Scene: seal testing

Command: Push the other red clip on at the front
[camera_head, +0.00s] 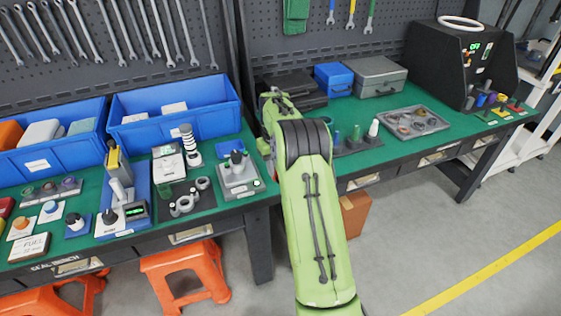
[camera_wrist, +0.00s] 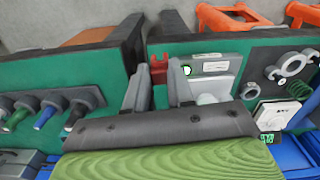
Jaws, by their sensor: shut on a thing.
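In the wrist view my gripper (camera_wrist: 157,78) is shut on a red clip (camera_wrist: 158,68), which shows upright between the two grey fingers. The clip is close beside a grey test fixture (camera_wrist: 212,67) with a green light. I cannot tell whether the clip touches it. In the head view this fixture (camera_head: 240,180) stands near the right end of the left bench with a dark knob on top. My arm hides the fingers and most of the clip there. I cannot make out another red clip on the fixture.
Blue bins (camera_head: 172,105) line the back. On the right bench are a plug stand (camera_head: 355,143), a parts tray (camera_head: 441,125) and a black machine (camera_head: 440,60).

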